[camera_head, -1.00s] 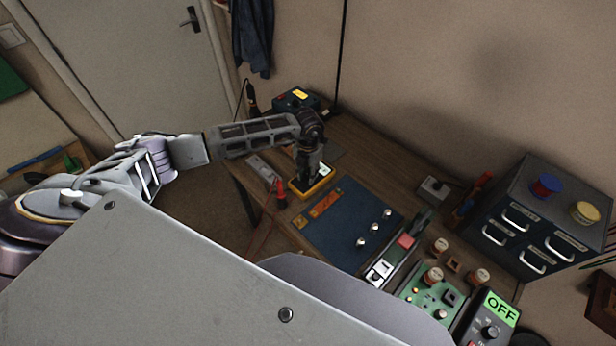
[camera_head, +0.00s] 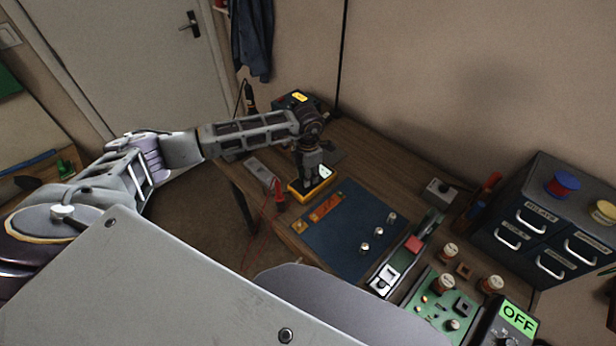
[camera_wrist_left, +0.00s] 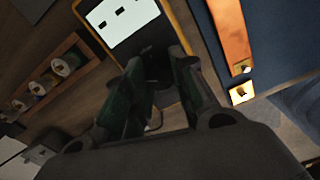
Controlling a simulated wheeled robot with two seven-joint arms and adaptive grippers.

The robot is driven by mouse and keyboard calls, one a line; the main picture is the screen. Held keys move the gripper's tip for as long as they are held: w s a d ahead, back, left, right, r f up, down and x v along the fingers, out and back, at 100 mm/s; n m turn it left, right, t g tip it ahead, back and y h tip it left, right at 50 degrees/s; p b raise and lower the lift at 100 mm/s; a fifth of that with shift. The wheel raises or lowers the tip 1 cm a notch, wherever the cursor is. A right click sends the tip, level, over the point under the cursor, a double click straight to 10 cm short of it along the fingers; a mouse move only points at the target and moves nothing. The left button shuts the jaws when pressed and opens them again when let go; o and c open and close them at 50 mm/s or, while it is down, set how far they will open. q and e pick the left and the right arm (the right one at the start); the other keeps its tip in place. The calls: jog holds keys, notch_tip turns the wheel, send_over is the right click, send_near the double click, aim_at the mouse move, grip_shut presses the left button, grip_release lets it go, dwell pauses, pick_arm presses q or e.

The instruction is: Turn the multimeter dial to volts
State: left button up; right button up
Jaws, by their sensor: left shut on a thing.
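The yellow-edged multimeter (camera_head: 297,193) lies on the bench at the left of the blue panel. In the left wrist view its white display (camera_wrist_left: 122,22) shows near the top, with dark marks on it. My left gripper (camera_head: 309,178) points down over the multimeter. In the left wrist view my left gripper (camera_wrist_left: 158,70) has its fingers close together over the meter's dark face, shut on the dial, which they mostly hide. The dial's pointer and its markings cannot be made out. My right gripper is not in view.
A blue panel (camera_head: 337,236) with several small knobs lies right of the meter. Red probes (camera_head: 278,192) lie to its left. A green circuit board (camera_head: 436,300), an OFF box (camera_head: 517,318) and a drawer cabinet (camera_head: 545,215) stand further right.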

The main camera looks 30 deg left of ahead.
pick_arm(q)
jog(key=o, duration=0.8)
jog(key=shift+c, duration=0.2)
jog(key=shift+o, duration=1.4)
jog(key=shift+r, duration=0.55)
notch_tip(320, 180, up, 11)
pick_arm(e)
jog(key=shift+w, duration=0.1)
pick_arm(q)
jog(key=shift+f, duration=0.1)
